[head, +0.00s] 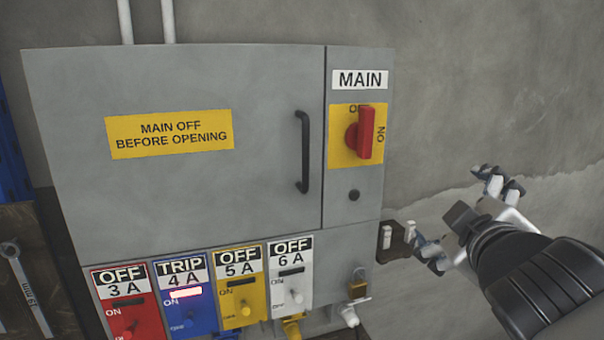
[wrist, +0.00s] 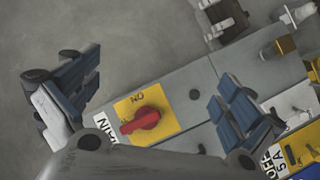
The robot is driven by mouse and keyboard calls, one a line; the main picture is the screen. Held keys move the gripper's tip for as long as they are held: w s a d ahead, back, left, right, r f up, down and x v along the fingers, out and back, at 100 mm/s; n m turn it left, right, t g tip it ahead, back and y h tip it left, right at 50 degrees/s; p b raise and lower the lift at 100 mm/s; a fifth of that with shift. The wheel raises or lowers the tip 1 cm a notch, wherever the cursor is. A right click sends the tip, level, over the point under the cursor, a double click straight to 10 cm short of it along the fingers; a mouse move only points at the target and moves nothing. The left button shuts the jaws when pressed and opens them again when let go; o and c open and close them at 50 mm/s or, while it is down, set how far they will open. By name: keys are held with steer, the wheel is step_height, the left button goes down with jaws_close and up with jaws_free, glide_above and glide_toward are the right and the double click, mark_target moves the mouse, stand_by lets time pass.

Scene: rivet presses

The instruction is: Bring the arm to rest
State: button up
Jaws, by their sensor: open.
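My gripper (head: 451,208) is open and empty, in front of the wall to the right of the grey cabinet (head: 190,200). In the wrist view its two blue-padded fingers are spread wide, with nothing between the pads (wrist: 158,88). The red main switch handle (head: 365,134) stands upright on its yellow plate, apart from the gripper. It points at the top label, which it partly hides; ON is at the right. The red handle also shows in the wrist view (wrist: 140,122), beyond the gripper.
Below the cabinet door are red (head: 120,316), blue (head: 184,310), yellow (head: 239,300) and white (head: 291,290) breakers. The blue one reads TRIP with a lit window; the others read OFF. A black door handle (head: 303,150) sticks out. A small dark bracket (head: 396,242) lies near the gripper.

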steer(key=s+a+f+m+g+y, duration=0.1)
steer(key=s+a+f+m+g, duration=0.3)
steer(key=s+f, duration=0.6)
steer(key=s+a+f+m+g+y, duration=0.2)
steer(key=s+a+f+m+g, duration=0.2)
steer(key=s+f, duration=0.6)
step_height(320, 180, down, 4)
steer(key=a+g+b, duration=0.1)
steer(key=g, duration=0.1)
steer(key=shift+s+a+r+g+y, duration=0.15)
steer(key=shift+s+r+g+y, duration=0.05)
steer(key=shift+s+g+y, duration=0.1)
steer(key=shift+c, duration=0.5)
